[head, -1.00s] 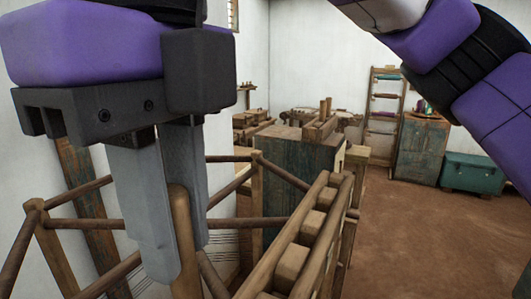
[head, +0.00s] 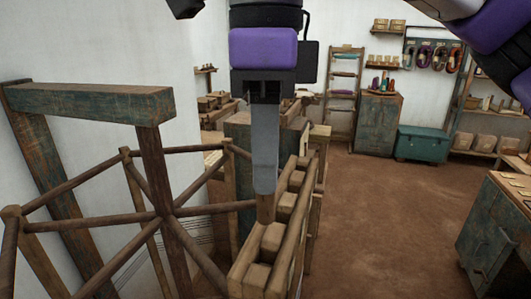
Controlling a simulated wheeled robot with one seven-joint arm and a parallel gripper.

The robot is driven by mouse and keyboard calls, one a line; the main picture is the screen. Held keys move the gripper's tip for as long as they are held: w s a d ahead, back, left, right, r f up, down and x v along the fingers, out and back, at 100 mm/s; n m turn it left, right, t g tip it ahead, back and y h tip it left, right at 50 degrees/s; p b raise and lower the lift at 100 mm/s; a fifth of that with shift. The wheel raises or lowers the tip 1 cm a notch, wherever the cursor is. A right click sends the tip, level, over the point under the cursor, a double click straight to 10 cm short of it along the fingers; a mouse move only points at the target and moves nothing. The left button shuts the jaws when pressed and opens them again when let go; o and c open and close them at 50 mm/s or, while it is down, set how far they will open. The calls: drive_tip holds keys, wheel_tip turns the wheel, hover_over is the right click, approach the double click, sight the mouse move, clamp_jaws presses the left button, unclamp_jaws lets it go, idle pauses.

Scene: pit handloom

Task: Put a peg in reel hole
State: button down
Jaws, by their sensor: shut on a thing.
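The reel (head: 164,212) is a wooden wheel of dark spokes at the left, carried on a post under a beam. My gripper (head: 265,190) points down at the centre, shut on a brown wooden peg (head: 265,209).
A wooden rail with several blocks (head: 272,238) runs just right of the gripper. A worn beam (head: 92,103) juts from the left wall. A teal chest (head: 422,144) and a cabinet (head: 378,122) stand at the back. The floor (head: 380,220) at right is clear.

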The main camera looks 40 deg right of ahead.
sight(266, 220)
drive_tip(key=shift+f+b, duration=3.3)
drive_tip(key=shift+f, duration=1.25)
drive_tip(key=c, duration=0.8)
unclamp_jaws()
drive_tip(key=shift+r, duration=0.1)
drive_tip(key=shift+r+p, duration=2.55)
drive_tip(key=shift+r, duration=0.95)
drive_tip(key=shift+d, duration=0.1)
